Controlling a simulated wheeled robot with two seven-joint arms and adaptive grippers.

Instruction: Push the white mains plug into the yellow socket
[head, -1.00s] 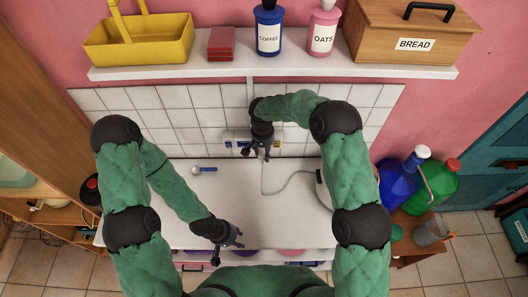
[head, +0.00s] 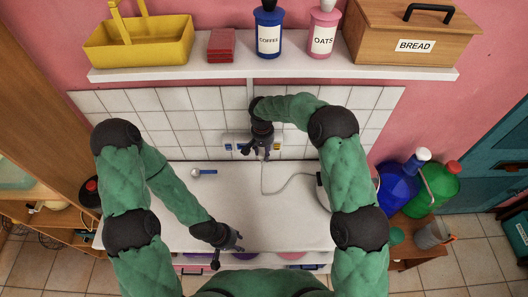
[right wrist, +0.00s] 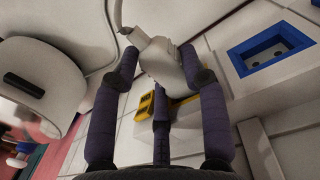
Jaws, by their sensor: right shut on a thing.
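The white mains plug (right wrist: 158,62) is between the fingers of my right gripper (right wrist: 163,75) in the right wrist view, with its cord leaving at the top. In the head view my right gripper (head: 256,153) is in front of the tiled wall, by the sockets. The yellow socket (head: 277,143) is just to its right there. In the right wrist view the yellow socket (right wrist: 146,108) is partly hidden behind the gripper. The plug's pins are hidden, and the plug looks apart from the socket. My left gripper (head: 229,251) is open and empty over the counter's front edge.
A blue socket (right wrist: 270,54) sits beside the yellow one. A white cord (head: 288,186) runs over the counter (head: 270,215) to a white appliance (head: 322,192). A small blue-and-white utensil (head: 204,172) lies at left. A loaded shelf (head: 270,73) overhangs the sockets.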

